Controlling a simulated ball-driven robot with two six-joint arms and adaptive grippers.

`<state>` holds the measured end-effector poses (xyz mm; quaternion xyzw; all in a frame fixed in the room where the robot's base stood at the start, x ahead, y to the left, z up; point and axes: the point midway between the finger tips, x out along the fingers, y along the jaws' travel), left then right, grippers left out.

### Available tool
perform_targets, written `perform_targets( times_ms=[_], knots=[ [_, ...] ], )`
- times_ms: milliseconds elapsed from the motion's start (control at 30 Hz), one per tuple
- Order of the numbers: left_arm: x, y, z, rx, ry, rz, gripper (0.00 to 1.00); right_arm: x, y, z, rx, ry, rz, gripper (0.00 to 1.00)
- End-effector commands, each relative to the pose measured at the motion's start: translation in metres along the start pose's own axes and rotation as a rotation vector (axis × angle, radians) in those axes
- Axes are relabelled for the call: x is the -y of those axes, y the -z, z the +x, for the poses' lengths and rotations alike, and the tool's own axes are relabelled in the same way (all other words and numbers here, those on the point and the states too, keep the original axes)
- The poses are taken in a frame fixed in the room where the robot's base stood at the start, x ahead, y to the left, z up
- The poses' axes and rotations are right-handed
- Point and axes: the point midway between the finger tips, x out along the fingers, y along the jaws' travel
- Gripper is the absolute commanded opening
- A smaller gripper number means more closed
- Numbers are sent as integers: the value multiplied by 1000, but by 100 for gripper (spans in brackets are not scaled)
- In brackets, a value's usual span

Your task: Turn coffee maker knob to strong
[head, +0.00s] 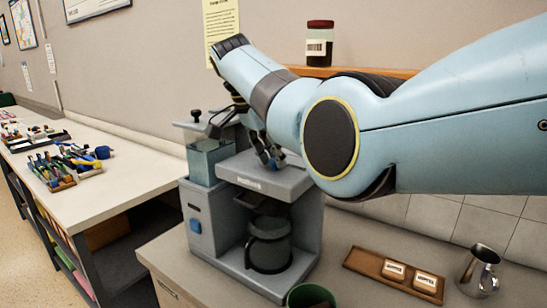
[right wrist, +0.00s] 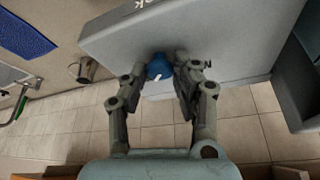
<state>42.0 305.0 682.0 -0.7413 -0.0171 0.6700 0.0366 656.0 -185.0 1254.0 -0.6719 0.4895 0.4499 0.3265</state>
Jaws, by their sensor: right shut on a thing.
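The grey coffee maker (head: 305,235) stands on the counter, with a dark carafe (head: 268,246) in its bay. My right gripper (head: 268,155) is at the machine's upper part, partly hidden by my own arm. In the right wrist view, the blue knob (right wrist: 160,67) with a white mark sits between the fingertips of my right gripper (right wrist: 163,70), which is shut on it. The knob cannot be made out in the head view. Which setting the mark points to cannot be read. My left gripper is not in view.
A wooden tray (head: 362,264) with labelled packets and a metal pitcher (head: 478,272) stand right of the machine. A green cup (head: 310,296) is in front. A jar (head: 318,45) sits on a shelf above. The left table (head: 130,180) holds racks of tools.

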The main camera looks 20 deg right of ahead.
Motion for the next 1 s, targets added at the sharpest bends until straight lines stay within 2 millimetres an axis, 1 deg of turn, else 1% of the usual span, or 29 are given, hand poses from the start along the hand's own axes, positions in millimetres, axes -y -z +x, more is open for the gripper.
perform_targets(
  times_ms=[233,667,700,833,867,1000],
  knots=[
    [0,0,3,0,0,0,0,2,0,-2,2,-14,49,0],
    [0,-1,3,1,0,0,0,2,0,-3,2,-15,56,0],
    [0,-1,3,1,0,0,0,2,0,-3,1,-15,56,32],
    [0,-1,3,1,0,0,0,2,0,-2,1,-16,55,49],
    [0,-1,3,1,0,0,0,2,0,-2,1,-17,55,51],
    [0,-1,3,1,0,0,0,1,0,-1,1,-19,55,51]
  ],
)
